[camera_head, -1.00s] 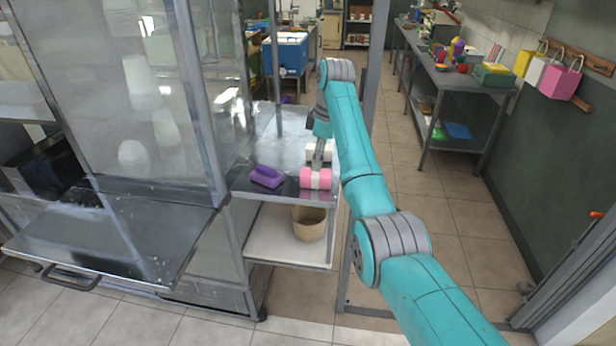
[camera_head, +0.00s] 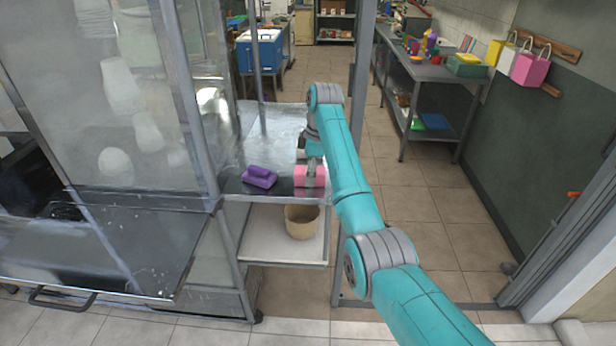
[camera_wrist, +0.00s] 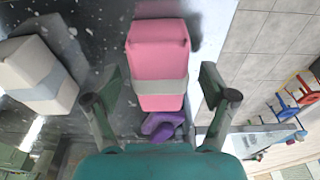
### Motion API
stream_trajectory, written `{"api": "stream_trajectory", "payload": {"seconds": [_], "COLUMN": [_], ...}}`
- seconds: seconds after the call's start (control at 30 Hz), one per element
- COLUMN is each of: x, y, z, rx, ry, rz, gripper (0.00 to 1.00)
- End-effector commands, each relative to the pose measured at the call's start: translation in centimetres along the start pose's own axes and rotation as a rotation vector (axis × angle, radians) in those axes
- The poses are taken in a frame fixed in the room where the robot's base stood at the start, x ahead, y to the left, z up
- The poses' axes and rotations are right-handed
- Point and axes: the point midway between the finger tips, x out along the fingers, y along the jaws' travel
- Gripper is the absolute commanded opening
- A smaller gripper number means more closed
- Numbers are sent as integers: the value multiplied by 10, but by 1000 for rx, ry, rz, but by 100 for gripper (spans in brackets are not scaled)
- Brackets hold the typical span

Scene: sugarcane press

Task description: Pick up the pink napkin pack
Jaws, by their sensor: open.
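The pink napkin pack (camera_head: 304,176) lies on the metal shelf top beside the press, near its front right edge. In the wrist view the pink napkin pack (camera_wrist: 158,62) has a grey-white band across it and sits centred between the fingers. My gripper (camera_wrist: 160,88) is open, with one finger on each side of the pack and visible gaps to it. In the head view my gripper (camera_head: 313,165) is at the pack and partly hides it. I cannot tell the exact height of the fingertips above the shelf.
A purple object (camera_head: 260,177) lies left of the pack; part of it shows in the wrist view (camera_wrist: 160,126). A white pack (camera_wrist: 35,72) lies to the left in the wrist view. A woven basket (camera_head: 302,221) stands on the lower shelf. The glass press case borders the left.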

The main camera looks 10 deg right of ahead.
Motion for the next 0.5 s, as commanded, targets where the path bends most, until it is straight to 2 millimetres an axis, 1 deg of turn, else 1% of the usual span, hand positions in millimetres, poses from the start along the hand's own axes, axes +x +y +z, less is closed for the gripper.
{"api": "stream_trajectory", "payload": {"seconds": [0.5], "x": [5], "y": [0], "z": [1], "rx": [0], "ry": [0], "rz": [-1], "gripper": [83]}}
